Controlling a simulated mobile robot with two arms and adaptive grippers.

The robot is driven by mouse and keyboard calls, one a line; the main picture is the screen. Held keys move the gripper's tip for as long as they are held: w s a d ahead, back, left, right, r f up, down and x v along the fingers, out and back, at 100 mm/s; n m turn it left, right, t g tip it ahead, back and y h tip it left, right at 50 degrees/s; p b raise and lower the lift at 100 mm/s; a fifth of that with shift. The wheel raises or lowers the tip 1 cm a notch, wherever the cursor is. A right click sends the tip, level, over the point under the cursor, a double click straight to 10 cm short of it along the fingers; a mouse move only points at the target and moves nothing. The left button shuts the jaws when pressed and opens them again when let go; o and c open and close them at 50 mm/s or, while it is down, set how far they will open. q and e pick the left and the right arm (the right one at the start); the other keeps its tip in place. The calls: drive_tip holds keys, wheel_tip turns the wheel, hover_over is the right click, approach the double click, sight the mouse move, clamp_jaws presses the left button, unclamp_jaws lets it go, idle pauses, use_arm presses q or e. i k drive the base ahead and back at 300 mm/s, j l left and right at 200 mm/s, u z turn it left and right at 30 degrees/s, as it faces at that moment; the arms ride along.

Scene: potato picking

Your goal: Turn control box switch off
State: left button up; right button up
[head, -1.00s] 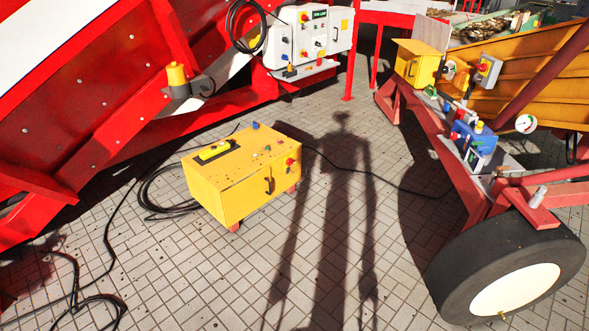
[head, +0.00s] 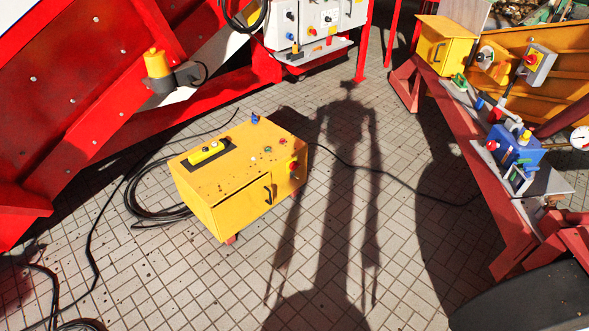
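A yellow box (head: 225,205) stands on the paved floor at centre left. Its top carries a yellow pendant with buttons (head: 207,151), a blue knob (head: 255,118) and small coloured buttons. A red knob (head: 293,166) is on its front right face. A white control cabinet (head: 318,18) with several knobs and switches hangs on the red machine at the top, its upper part cut off. I cannot tell which one is the control box, or any switch's position. Neither gripper is in view; only my shadow shows.
A yellow box (head: 440,45), a grey switch box (head: 540,62) and a blue unit (head: 514,144) sit on the red-framed machine at right. Black cables (head: 150,205) lie around the floor box. A tyre (head: 530,300) is at lower right. Open paving lies in front.

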sight(293, 164)
drive_tip(key=i+l+u, duration=0.1)
drive_tip(key=u, duration=0.3)
drive_tip(key=i+l+u, duration=0.1)
drive_tip(key=u, duration=0.3)
drive_tip(key=i+l+u, duration=0.1)
drive_tip(key=u, duration=0.3)
drive_tip(key=i+l+u, duration=0.3)
drive_tip(key=l, duration=0.6)
drive_tip(key=l+u, duration=0.25)
drive_tip(key=l, duration=0.7)
drive_tip(key=i+l+u, duration=0.1)
drive_tip(key=l+u, duration=0.2)
drive_tip(key=l, duration=0.7)
